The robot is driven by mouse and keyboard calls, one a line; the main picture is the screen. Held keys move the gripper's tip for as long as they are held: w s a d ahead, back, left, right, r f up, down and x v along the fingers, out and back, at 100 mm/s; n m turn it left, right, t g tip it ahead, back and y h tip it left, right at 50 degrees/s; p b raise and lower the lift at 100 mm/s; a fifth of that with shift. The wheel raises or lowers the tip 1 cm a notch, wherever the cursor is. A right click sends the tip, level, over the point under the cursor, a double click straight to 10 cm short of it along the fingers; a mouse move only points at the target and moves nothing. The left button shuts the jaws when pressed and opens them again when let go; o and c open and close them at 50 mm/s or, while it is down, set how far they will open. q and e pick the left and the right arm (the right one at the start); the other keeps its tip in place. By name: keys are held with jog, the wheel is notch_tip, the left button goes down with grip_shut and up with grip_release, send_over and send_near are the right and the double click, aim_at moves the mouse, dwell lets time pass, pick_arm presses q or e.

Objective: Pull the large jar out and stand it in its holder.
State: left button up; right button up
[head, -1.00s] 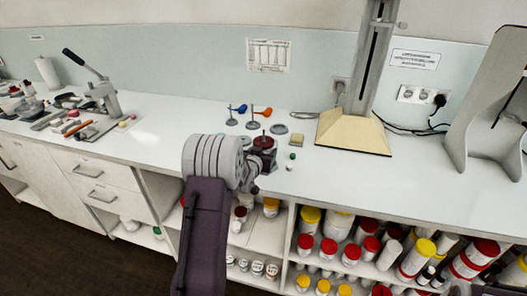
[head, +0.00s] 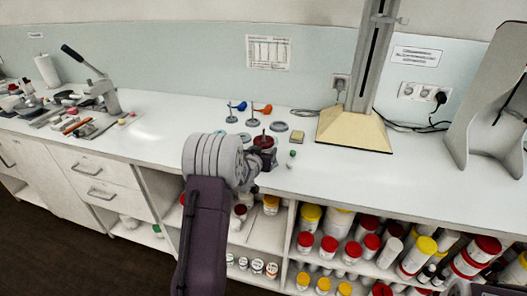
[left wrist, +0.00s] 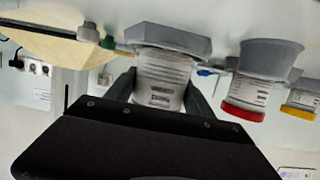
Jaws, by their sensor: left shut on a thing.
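My left gripper (left wrist: 160,92) is shut on the large jar (left wrist: 163,75), which has a white printed label. One finger shows on each side of it. In the left wrist view, which is upside down, the jar's base end meets a grey angular holder (left wrist: 170,38). I cannot tell whether the jar is fully seated. In the head view my left gripper (head: 252,170) is over the counter's front part, with the jar's dark red lid (head: 264,142) beside it. My arm hides the rest of the jar and the holder.
Beside the holder, a red-capped jar (left wrist: 245,92) and a yellow-capped jar (left wrist: 301,100) stand in grey cups. A small green-topped item (head: 292,153) is right of the jar. Stands with blue and orange tops (head: 262,109) are behind. The counter's right part (head: 400,178) is clear.

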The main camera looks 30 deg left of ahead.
pick_arm(q)
jog(key=shift+f+b, duration=0.4)
jog(key=o, duration=1.9)
jog(key=shift+r+p+v, duration=0.2)
jog(key=shift+p+v, duration=0.05)
jog(key=shift+v, duration=1.15)
jog(key=shift+r+p+v, duration=0.2)
jog(key=shift+v, duration=1.2)
jog(key=shift+r+p+v, duration=0.2)
jog(key=shift+p+v, duration=0.05)
jog(key=shift+v, duration=1.15)
jog(key=shift+w+a, duration=0.1)
jog(key=shift+w, duration=0.05)
